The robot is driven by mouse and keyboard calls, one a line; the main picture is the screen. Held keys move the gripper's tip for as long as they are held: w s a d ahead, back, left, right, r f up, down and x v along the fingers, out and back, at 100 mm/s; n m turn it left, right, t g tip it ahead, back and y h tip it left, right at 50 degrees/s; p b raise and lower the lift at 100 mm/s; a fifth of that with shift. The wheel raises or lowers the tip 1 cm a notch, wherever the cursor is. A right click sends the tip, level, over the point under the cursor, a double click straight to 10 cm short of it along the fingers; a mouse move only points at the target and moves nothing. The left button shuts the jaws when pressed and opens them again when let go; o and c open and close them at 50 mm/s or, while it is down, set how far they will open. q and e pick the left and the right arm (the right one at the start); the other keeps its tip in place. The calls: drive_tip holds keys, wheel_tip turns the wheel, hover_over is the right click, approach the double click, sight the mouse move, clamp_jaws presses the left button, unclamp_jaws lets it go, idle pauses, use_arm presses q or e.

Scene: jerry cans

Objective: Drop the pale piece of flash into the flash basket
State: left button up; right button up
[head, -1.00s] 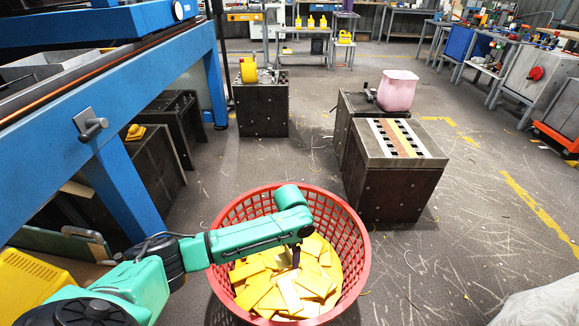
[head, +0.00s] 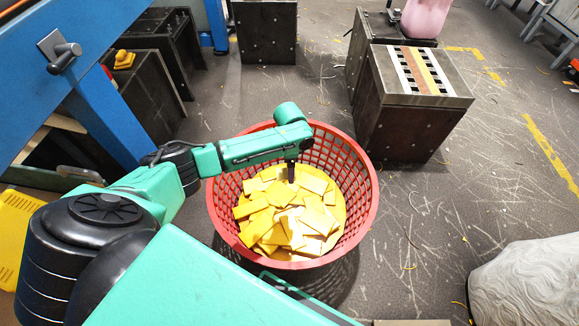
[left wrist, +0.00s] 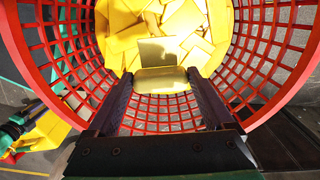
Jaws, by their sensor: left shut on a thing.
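The red flash basket (head: 365,205) stands on the floor in front of me, with many yellow pieces of flash (head: 262,215) inside. My left gripper (head: 291,173) points down inside the basket's rim, above the pile. In the left wrist view its two fingers (left wrist: 160,88) are shut on a pale yellow piece of flash (left wrist: 160,82), held between the tips. Beyond it lies the pile, with a duller patch (left wrist: 157,50) just past the held piece. In the head view I cannot make out the held piece. My right gripper is not in view.
A dark block with a striped top (head: 415,80) stands behind the basket to the right. A blue machine frame (head: 100,120) is on the left. A pale wrapped lump (head: 525,285) lies at the lower right. The scratched floor right of the basket is mostly clear.

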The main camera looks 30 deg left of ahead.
use_arm(q)
drive_tip(key=shift+f, duration=0.35)
drive_tip(key=o, duration=1.1)
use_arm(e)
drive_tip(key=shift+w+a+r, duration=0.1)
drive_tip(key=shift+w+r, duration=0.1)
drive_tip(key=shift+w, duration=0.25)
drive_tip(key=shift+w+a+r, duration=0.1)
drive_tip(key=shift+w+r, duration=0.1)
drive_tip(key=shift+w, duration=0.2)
use_arm(q)
drive_tip(key=shift+r, duration=0.1)
wheel_tip(320, 180, up, 14)
drive_tip(key=p, duration=0.3)
drive_tip(key=shift+r, duration=0.2)
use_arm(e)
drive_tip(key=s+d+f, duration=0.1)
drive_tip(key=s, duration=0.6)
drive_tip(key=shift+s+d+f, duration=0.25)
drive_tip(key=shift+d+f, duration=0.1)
